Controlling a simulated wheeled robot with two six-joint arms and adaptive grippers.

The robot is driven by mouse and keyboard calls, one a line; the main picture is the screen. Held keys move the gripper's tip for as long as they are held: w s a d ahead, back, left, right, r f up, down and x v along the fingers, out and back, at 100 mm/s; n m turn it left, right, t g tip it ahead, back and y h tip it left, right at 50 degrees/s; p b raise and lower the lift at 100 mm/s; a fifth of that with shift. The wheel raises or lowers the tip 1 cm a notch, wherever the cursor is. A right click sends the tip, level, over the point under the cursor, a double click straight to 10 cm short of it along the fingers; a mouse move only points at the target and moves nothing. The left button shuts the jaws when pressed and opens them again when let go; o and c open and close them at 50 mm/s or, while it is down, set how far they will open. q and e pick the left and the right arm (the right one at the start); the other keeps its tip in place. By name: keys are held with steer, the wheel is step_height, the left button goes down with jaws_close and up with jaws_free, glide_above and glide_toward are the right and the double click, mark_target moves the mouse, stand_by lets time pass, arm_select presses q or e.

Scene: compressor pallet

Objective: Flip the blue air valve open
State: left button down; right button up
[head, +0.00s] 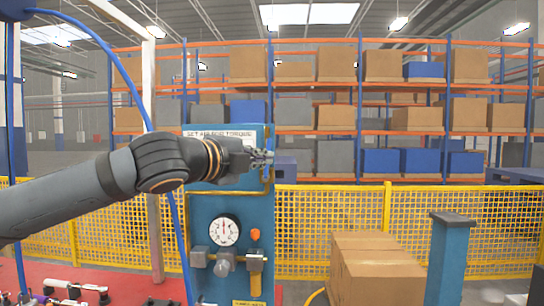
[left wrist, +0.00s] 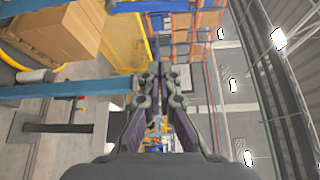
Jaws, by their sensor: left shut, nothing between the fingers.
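A blue panel (head: 202,212) stands ahead in the head view, with a round white gauge (head: 224,230) on it. I cannot make out a separate valve with a blue handle; part of the panel is hidden behind my left arm. My left gripper (head: 263,158) is in front of the panel's upper right, above the gauge and the orange handle, pointing right. In the left wrist view its fingers (left wrist: 160,72) are closed together and empty. My right gripper is not in view.
A yellow mesh fence (head: 330,215) runs behind the panel. Cardboard boxes (head: 375,270) and a blue post (head: 449,260) stand to the right. A blue hose (head: 130,85) hangs at the left. A red surface (head: 135,288) with small parts is at lower left.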

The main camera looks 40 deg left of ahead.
arm_select(q)
steer(key=w+p, duration=0.5)
steer(key=w, duration=0.5)
steer(key=a, duration=0.1)
steer(key=s+a, duration=0.1)
steer(key=a, duration=0.1)
steer(key=shift+s+a+f+b, duration=0.1)
steer(key=shift+s+a+b, duration=0.2)
steer(key=shift+a, duration=0.1)
steer(key=shift+s+a+n+t+b, duration=0.35)
steer(key=shift+a+n+b, duration=0.3)
steer(key=shift+b, duration=0.5)
